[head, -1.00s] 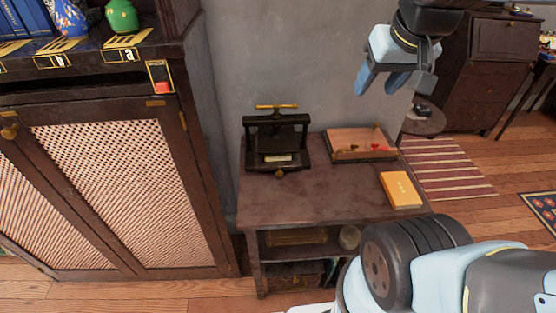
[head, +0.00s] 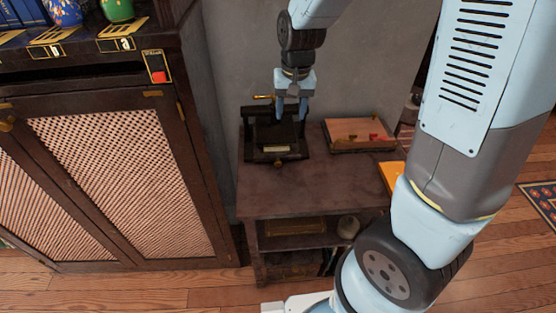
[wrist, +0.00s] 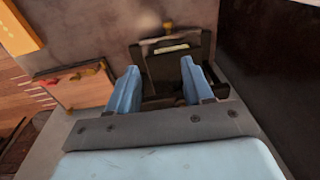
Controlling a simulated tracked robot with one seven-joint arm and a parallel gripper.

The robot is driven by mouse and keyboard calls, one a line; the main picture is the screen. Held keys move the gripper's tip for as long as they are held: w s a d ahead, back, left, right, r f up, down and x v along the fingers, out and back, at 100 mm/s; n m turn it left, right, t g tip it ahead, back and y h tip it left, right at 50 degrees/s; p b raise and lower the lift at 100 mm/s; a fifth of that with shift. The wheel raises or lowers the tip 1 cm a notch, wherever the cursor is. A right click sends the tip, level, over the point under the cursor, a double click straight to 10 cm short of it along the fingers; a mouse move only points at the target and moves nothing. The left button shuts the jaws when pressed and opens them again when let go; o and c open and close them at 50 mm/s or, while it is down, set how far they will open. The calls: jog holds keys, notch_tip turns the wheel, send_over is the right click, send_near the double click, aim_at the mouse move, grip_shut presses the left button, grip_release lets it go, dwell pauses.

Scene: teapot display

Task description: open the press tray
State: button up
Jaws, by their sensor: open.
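The dark press (head: 262,136) stands at the back left of the small brown table. A pale label plate (head: 277,148) and a small brass knob (head: 278,163) show on its front, where the tray sits. In the wrist view, the press (wrist: 172,62) lies beyond the two blue fingers (wrist: 160,88). I cannot tell whether the fingers touch it.
A wooden box (head: 358,136) with small red items lies right of the press. A yellow book (head: 391,176) is partly hidden by my arm. The table's front top (head: 290,195) is clear. A tall cabinet (head: 110,180) stands left, a wall behind.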

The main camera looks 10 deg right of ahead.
send_near(278, 161)
jog(key=shift+g+h, duration=0.3)
jog(key=shift+g, duration=0.1)
jog(key=f, duration=0.9)
jog(key=shift+w+a+f, duration=0.2)
jog(key=shift+w+a, duration=0.05)
jog(key=shift+w, duration=0.1)
grip_shut()
